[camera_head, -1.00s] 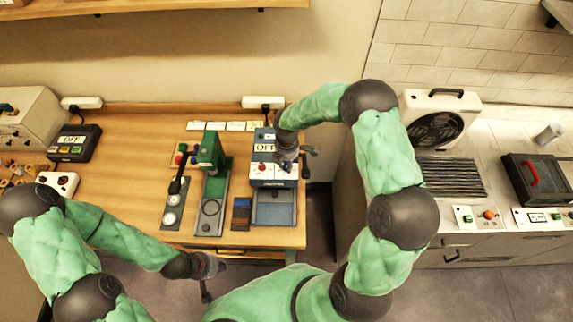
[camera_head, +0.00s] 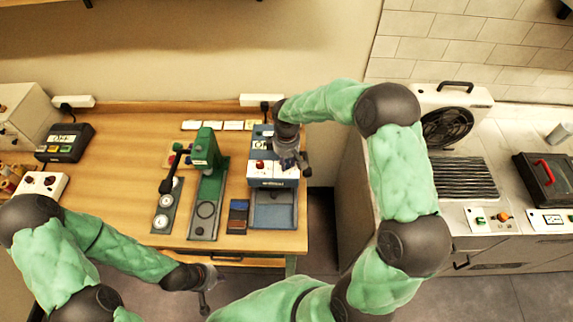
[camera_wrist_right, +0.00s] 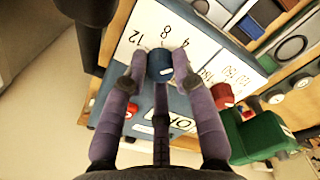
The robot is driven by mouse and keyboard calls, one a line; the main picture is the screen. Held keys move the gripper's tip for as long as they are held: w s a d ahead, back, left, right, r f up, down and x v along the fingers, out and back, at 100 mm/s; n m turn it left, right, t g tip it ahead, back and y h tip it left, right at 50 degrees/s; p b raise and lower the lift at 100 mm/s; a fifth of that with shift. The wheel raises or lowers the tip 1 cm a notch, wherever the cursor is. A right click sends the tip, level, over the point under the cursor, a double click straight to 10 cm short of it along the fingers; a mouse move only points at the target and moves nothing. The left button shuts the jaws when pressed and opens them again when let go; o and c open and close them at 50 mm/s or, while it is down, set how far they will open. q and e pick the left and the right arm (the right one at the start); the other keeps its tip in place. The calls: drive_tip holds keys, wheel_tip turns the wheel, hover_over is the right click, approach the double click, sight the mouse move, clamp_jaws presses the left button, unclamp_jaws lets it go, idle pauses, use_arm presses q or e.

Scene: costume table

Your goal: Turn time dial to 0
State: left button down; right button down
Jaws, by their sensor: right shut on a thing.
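The blue round knob (camera_wrist_right: 160,66) sits on the white panel of the blue machine (camera_head: 272,208). Numbers 12, 8 and 4 are printed beside this knob in the right wrist view, and where it points is unclear. My right gripper (camera_head: 290,160) has its fingers closed around the knob from above, and largely hides it in the head view. A red knob (camera_wrist_right: 222,95) with a scale including 150 is beside it, outside the fingers. The display (camera_wrist_right: 165,120) appears to read OFF, partly covered by a finger. My left gripper (camera_head: 205,288) hangs before the table's front edge, its jaws too small to judge.
A green press (camera_head: 207,165) stands left of the blue machine. A small blue-brown block (camera_head: 238,215) is near the front.

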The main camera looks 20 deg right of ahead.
sight(287, 164)
drive_tip(key=m+b, duration=0.2)
drive_tip(key=m, duration=0.2)
drive_tip(key=shift+f, duration=0.15)
drive_tip(key=shift+m+b, duration=1.05)
drive_tip(key=shift+m, duration=0.85)
drive_tip(key=c, duration=1)
unclamp_jaws()
drive_tip(key=shift+r, duration=0.25)
wheel_tip(287, 164, up, 12)
drive_tip(key=shift+f, duration=0.15)
drive_tip(key=shift+f, duration=0.1)
